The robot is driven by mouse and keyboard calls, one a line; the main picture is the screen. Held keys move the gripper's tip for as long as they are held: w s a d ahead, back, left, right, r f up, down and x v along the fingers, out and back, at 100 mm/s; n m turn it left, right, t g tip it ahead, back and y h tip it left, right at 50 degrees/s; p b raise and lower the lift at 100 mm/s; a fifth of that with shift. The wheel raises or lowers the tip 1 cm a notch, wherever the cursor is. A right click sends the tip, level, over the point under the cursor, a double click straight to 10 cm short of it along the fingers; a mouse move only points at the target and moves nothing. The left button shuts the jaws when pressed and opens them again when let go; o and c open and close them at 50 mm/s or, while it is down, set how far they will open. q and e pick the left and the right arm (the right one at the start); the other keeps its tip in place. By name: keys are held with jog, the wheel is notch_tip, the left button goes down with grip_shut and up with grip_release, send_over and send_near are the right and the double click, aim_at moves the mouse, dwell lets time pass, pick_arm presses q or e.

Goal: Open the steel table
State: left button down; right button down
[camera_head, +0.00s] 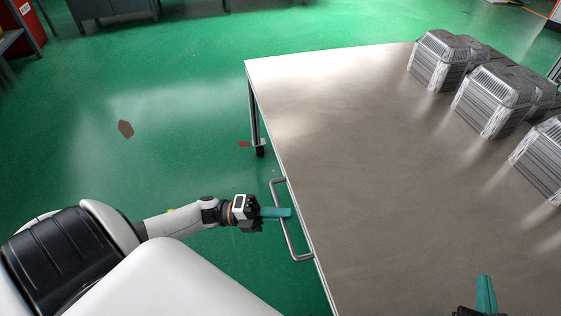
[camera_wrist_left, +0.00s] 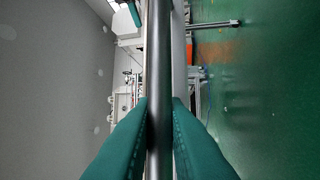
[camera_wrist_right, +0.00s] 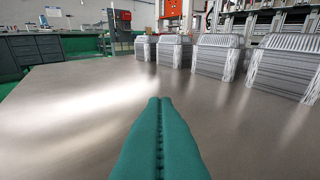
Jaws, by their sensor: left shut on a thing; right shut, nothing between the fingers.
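The steel table (camera_head: 365,150) fills the right half of the head view, with a bare metal top. A bar handle (camera_head: 287,240) sticks out from its left side. My left gripper (camera_head: 288,213) is at this handle, its teal fingers shut on the bar. In the left wrist view the bar (camera_wrist_left: 159,70) runs between the two fingers (camera_wrist_left: 160,110). My right gripper (camera_head: 486,285) is over the table top near the bottom of the head view. In the right wrist view its teal fingers (camera_wrist_right: 160,105) are together with nothing between them.
Stacks of foil trays (camera_head: 440,62) stand along the right part of the table top, and also show in the right wrist view (camera_wrist_right: 284,66). A table leg with a caster (camera_head: 259,150) stands on the green floor. The floor left of the table is mostly clear.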

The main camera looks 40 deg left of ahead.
pick_arm(q)
jog(key=c, duration=1.5)
grip_release()
jog(key=shift+o, duration=0.2)
jog(key=v, duration=1.2)
jog(key=shift+f, duration=0.1)
